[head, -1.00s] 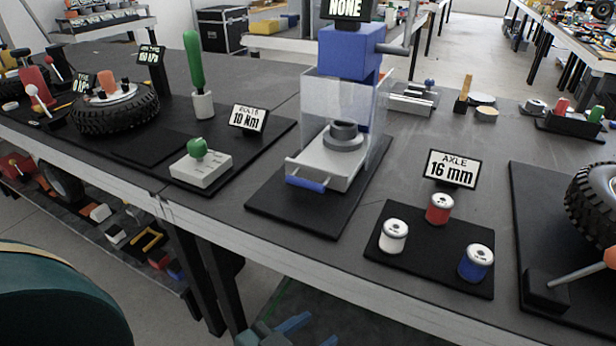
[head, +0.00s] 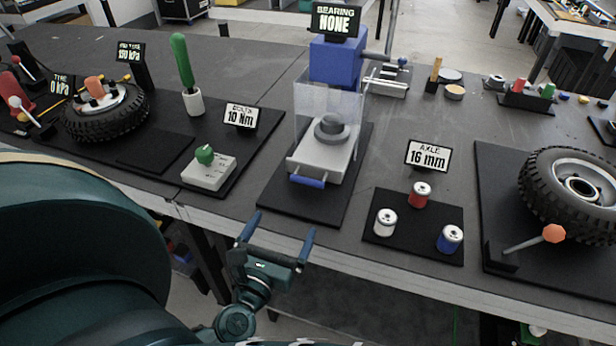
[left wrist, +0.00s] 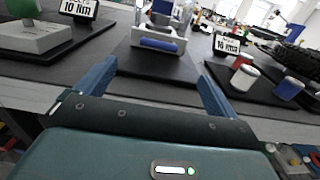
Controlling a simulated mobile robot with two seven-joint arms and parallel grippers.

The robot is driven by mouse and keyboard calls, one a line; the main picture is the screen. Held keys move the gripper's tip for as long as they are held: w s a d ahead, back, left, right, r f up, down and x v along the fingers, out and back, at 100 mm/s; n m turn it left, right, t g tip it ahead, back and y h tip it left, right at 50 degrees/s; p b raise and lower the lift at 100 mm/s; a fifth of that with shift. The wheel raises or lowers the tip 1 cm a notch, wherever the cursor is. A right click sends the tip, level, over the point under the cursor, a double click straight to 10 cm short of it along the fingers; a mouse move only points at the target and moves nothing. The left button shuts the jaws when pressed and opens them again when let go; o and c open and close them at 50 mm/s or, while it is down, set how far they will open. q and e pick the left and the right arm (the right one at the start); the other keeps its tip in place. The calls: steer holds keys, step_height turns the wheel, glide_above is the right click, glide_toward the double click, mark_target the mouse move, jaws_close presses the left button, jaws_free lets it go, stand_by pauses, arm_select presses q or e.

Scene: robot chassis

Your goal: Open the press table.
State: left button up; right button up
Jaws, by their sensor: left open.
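The press is a blue machine (head: 338,60) with a clear guard on a black base. Its light grey press table (head: 318,160) carries a dark grey round part (head: 332,128) and has a blue handle (head: 307,181) on its front edge. In the left wrist view the blue handle (left wrist: 158,44) lies ahead, between the fingers in the picture. My left gripper (head: 280,228) is open and empty, in front of the table edge and short of the handle. It also shows in the left wrist view (left wrist: 155,85). My right gripper is not in view.
A black mat with white, red and blue cylinders (head: 388,222) lies right of the press, below the 16 mm sign (head: 428,155). A grey box with a green knob (head: 208,170) stands left. A wheel (head: 570,190) stands far right.

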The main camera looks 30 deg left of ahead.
mark_target(306, 182)
arm_select(q)
steer(key=p+x, duration=0.2)
steer(key=x, duration=1.1)
steer(key=shift+p, duration=0.35)
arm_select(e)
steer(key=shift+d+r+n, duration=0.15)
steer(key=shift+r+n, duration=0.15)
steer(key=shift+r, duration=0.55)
arm_select(q)
steer(key=c, duration=1.4)
steer(key=shift+s+f, duration=0.1)
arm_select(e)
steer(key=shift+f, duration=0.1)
